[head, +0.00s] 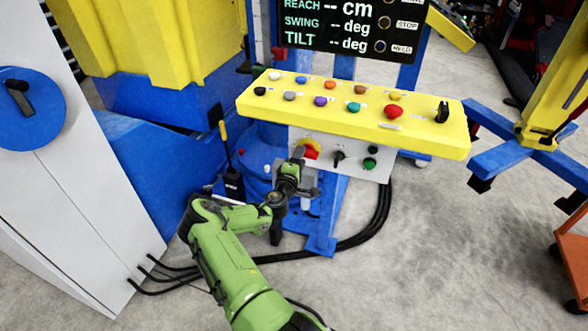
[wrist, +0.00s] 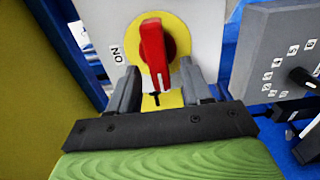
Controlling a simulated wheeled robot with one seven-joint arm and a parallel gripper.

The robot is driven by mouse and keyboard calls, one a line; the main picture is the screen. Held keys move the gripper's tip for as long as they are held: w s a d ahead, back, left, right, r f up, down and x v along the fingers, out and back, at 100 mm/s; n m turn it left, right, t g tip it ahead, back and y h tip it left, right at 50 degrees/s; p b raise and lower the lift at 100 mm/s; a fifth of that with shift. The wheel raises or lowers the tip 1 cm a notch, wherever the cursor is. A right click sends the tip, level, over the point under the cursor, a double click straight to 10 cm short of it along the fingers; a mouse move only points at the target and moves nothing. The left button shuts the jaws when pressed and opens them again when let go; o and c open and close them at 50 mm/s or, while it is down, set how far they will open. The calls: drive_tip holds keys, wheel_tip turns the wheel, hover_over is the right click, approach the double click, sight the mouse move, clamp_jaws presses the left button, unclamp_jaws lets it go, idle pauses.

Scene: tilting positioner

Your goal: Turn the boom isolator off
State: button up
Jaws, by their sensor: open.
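The boom isolator is a red rotary handle (wrist: 153,50) on a yellow disc (wrist: 179,36), fixed to a pale panel. A label that looks like "ON" (wrist: 117,54), seen turned around, is left of the disc in the wrist view. The handle lies roughly up and down there, its white-marked end toward my gripper. In the head view the red handle (head: 311,153) is just beyond my gripper (head: 299,170) and partly hidden by it. My gripper (wrist: 160,80) is open, its fingers on either side of the handle's lower end. I cannot tell whether they touch it.
A yellow console (head: 430,133) with several coloured buttons overhangs the panel. A black knob (head: 338,157) and green buttons (head: 371,157) sit right of the isolator. A grey dial box (wrist: 275,55) stands close right in the wrist view. Black cables (head: 384,205) run below.

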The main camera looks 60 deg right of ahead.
drive_tip(key=s+a+p, duration=0.1)
drive_tip(key=s+a, duration=0.1)
drive_tip(key=a, duration=1.2)
drive_tip(key=shift+p, duration=0.4)
drive_tip(key=shift+r, duration=0.15)
